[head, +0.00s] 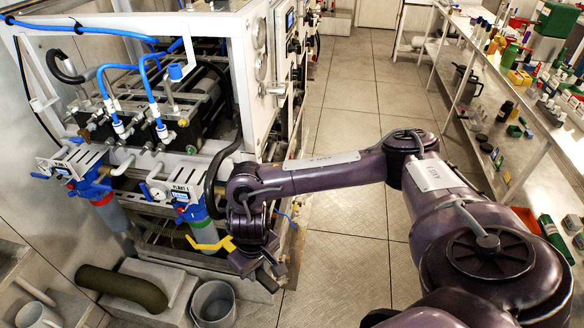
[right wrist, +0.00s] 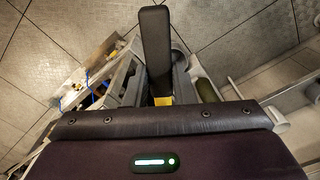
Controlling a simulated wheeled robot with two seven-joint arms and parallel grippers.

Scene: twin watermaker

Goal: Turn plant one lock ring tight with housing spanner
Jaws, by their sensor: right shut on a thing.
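The yellow housing spanner (head: 211,244) reaches left from my right gripper (head: 258,262) toward the lower part of the plant one housing (head: 196,229). Whether it touches the housing or its ring I cannot tell. The plant one label (head: 181,190) sits above the housing's blue head (head: 190,212). The lock ring does not show clearly. My right gripper is shut on the spanner; in the right wrist view a dark finger (right wrist: 155,50) stands upright with a small yellow patch of the spanner (right wrist: 162,101) at its base. My left gripper is not in view.
A second blue-headed housing (head: 110,214) hangs to the left. The white frame (head: 240,80) rises behind. The tiled floor (head: 345,225) to the right is clear.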

